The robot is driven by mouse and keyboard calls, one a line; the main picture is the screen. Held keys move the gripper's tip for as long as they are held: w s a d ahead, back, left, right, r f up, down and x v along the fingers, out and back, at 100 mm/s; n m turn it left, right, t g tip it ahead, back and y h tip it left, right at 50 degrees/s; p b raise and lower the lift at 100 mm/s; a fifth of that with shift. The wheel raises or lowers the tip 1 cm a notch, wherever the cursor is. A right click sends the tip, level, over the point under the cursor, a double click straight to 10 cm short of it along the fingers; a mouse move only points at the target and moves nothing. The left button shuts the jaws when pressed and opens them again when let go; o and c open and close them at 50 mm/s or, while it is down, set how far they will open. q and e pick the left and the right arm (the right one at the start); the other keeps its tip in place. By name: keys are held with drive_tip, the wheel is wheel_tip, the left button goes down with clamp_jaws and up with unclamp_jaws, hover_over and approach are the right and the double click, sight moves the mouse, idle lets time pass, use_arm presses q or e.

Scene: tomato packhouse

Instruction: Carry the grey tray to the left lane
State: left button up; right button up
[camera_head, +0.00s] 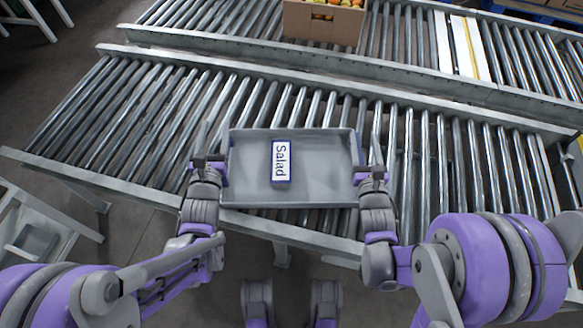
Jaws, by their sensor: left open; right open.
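The grey tray (245,185) is on the near roller lane (115,110), in front of me at the middle of the view. My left gripper (208,160) is open at the tray's left end. My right gripper (371,170) is open at the tray's right end. Both grippers are close to the tray's side walls; I cannot tell whether the fingers touch them.
A metal rail (300,66) divides the near lane from the far lane. A cardboard box (323,24) with tomatoes stands on the far lane. White and yellow strips (456,47) cross that lane at right. A grey frame (40,225) stands at lower left. Rollers beside the tray are clear.

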drive_tip(key=shift+r, duration=2.35)
